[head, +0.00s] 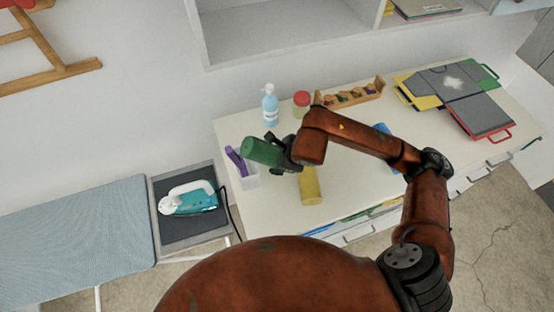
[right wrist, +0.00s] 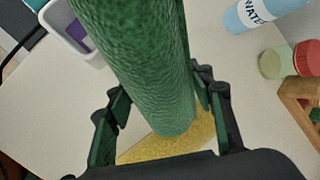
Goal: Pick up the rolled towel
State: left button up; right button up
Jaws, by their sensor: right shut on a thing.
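A green rolled towel (head: 262,152) is held by my right gripper (head: 284,151) above the left part of the white table (head: 230,207). In the right wrist view the green towel (right wrist: 150,65) runs up out of the picture between the two fingers of the right gripper (right wrist: 160,118). The fingers are shut on it. Part of the yellow towel (right wrist: 140,150) shows beneath the green one in the right wrist view. My left gripper is out of view.
A white bin with purple things (head: 242,172) stands at the table's left end. A blue-white bottle (head: 270,106), a red-lidded jar (head: 301,104) and a wooden tray (head: 350,96) stand at the back. A blue thing (head: 382,128) is partly behind my arm. Folding boards (head: 455,85) lie right.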

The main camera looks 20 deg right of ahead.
pick_arm(q)
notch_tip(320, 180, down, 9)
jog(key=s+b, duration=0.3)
jog(key=b, duration=0.6)
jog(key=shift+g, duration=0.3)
pick_arm(e)
jog(key=s+d+r, duration=0.2)
jog(key=s+r, duration=0.3)
jog(key=s, duration=0.1)
jog(key=s+d+r, duration=0.3)
jog(key=s+r, duration=0.3)
jog(key=shift+s+d+r, duration=0.25)
jog(key=shift+s+d, duration=0.1)
jog(key=shift+s, duration=0.05)
